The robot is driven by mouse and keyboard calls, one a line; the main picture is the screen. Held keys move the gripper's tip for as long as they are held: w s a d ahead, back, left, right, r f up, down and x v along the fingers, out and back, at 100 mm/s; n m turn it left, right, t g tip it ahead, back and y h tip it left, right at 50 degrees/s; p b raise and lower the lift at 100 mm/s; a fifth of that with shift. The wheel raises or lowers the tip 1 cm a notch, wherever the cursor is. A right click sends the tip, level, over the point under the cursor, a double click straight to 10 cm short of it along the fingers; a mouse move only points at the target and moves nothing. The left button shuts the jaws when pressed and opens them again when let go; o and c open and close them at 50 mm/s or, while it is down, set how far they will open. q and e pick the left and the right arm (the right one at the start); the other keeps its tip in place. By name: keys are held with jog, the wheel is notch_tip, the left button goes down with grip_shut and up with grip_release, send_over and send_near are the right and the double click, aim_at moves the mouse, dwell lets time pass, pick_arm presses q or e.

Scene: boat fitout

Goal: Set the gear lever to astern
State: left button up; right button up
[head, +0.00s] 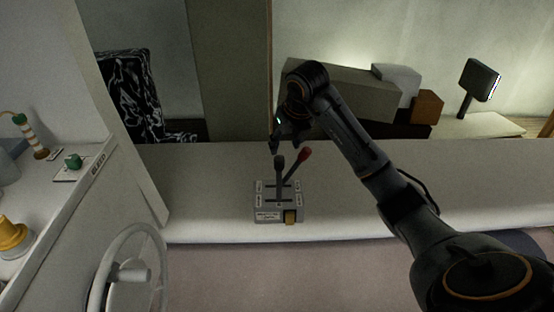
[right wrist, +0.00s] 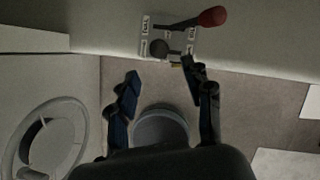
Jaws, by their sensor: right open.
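The lever box (head: 262,214) sits on the front edge of the pale counter and carries two levers. One lever has a black knob (head: 279,161) and stands nearly upright. The other has a red knob (head: 305,154) and leans to the right. I cannot read which lever is the gear lever. My right gripper (head: 274,146) is above and just behind the black knob, apart from the levers as far as I can see. In the right wrist view its fingers (right wrist: 164,92) are spread and empty, with the box (right wrist: 158,50) and red knob (right wrist: 212,16) beyond them. My left gripper is not in view.
A white wheel (head: 128,272) stands at the lower left, beside a panel marked BLEED (head: 98,163). The counter (head: 200,180) is clear on both sides of the lever box.

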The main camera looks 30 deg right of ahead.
aim_at(281, 158)
jog(key=p+x, duration=0.1)
jog(key=x, duration=0.9)
jog(key=shift+f+p, duration=0.25)
jog(key=shift+p, duration=0.15)
grip_shut()
